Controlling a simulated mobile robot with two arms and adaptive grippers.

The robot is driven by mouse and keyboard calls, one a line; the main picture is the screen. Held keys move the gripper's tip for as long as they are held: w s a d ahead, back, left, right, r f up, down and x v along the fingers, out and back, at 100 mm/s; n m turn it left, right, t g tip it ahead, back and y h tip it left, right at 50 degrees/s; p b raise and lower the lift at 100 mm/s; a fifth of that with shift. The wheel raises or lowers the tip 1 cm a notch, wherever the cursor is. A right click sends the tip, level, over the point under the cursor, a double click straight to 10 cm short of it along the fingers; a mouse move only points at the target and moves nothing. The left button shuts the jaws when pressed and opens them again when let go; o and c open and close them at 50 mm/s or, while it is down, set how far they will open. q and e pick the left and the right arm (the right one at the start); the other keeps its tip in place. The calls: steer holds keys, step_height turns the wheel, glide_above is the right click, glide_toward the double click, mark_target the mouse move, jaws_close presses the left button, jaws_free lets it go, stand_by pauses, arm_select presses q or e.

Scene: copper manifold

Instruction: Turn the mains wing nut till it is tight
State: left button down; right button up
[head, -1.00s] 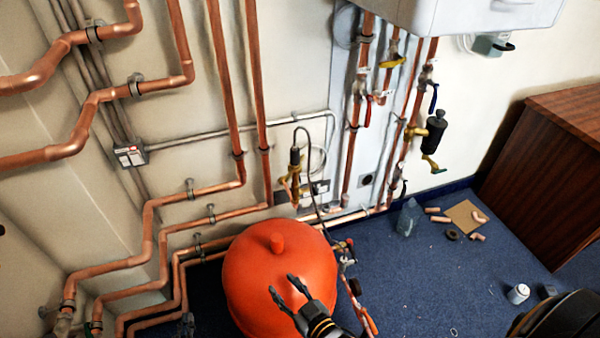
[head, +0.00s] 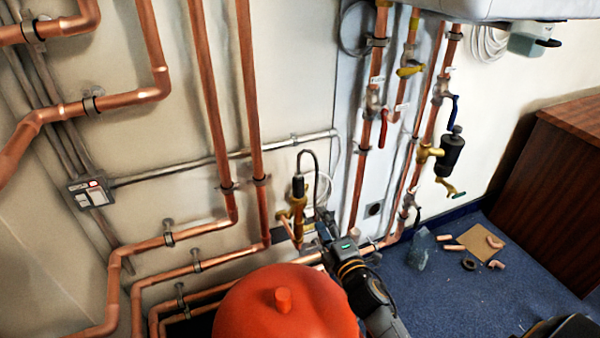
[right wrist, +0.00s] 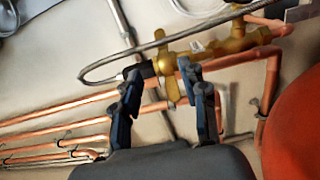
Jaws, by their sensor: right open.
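A brass valve assembly (head: 297,215) with a black cylindrical part stands at the wall pipes, left of my right gripper (head: 325,222). In the right wrist view the brass body (right wrist: 235,42) lies across the top, with a flat brass wing piece (right wrist: 171,88), likely the mains wing nut, beside the black part (right wrist: 147,70). My right gripper (right wrist: 160,72) is open. Its two dark fingers point at the fitting, and the wing piece appears between them in the picture. I cannot tell whether they touch it. My left gripper is not in view.
A braided hose (right wrist: 95,78) loops past the fitting. Copper pipes (head: 250,100) run along the wall. Pipe offcuts and a piece of cardboard (head: 478,248) lie on the blue floor at the right.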

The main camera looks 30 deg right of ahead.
mark_target(306, 190)
steer(key=w, duration=0.4)
steer(key=w+d+b, duration=0.1)
steer(key=w, duration=0.3)
steer(key=w+d, duration=0.1)
steer(key=w, duration=0.3)
steer(key=shift+w+f+b, duration=0.15)
steer(key=shift+b, duration=0.15)
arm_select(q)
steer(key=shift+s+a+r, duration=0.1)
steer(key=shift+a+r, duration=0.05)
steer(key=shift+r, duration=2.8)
arm_select(e)
steer(key=shift+w, duration=0.75)
steer(key=shift+c, duration=0.3)
jaws_close()
